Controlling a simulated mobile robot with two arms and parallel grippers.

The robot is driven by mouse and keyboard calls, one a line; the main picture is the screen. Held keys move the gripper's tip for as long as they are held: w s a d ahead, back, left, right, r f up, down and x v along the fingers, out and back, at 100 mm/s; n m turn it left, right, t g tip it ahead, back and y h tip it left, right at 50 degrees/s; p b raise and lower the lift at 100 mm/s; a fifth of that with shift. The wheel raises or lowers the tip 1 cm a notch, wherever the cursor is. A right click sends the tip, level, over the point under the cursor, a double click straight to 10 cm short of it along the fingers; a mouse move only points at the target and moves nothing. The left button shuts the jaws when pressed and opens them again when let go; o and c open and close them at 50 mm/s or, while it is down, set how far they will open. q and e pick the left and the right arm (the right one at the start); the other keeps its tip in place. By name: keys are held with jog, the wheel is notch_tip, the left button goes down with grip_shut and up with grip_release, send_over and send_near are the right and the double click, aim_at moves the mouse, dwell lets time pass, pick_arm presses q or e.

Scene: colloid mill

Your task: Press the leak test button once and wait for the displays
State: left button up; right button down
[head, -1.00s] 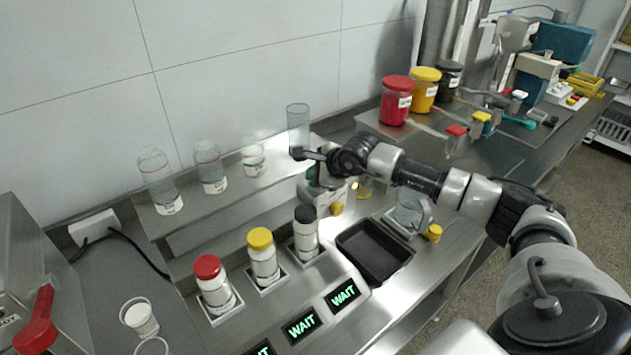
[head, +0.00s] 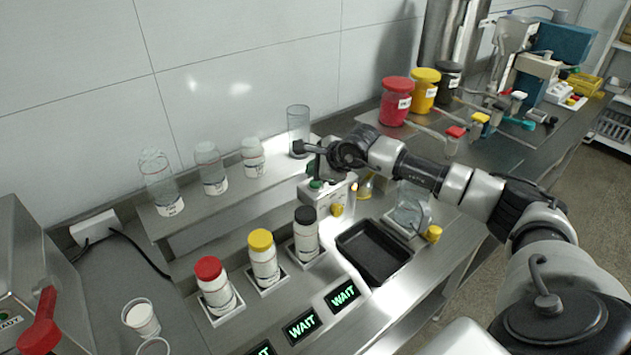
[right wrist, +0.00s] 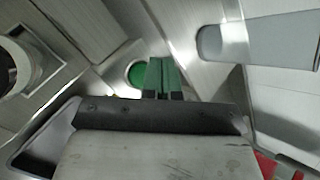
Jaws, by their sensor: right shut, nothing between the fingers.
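The green leak test button (head: 316,184) sits on top of a small white box (head: 322,199) behind the black tray. It also shows in the right wrist view (right wrist: 137,73), just left of the fingertips. My right gripper (head: 312,171) is shut and empty, its green fingers (right wrist: 162,72) pointing down just above the button. They appear apart from it in the head view. Two displays, the right one (head: 343,295) and the middle one (head: 301,326), read WAIT in green. A third display (head: 262,349) is cut off by the bottom edge. My left gripper is out of view.
Bottles with red (head: 208,268), yellow (head: 261,240) and black (head: 305,215) caps stand in holders behind the displays. A black tray (head: 408,262) lies to their right. Clear jars and an open cylinder (head: 298,124) stand on the rear shelf. A red handle (head: 40,335) is at left.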

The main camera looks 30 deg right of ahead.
aim_at(315, 184)
jog(key=shift+r+p, duration=0.95)
jog(key=shift+r, duration=1.45)
jog(key=shift+f, duration=0.15)
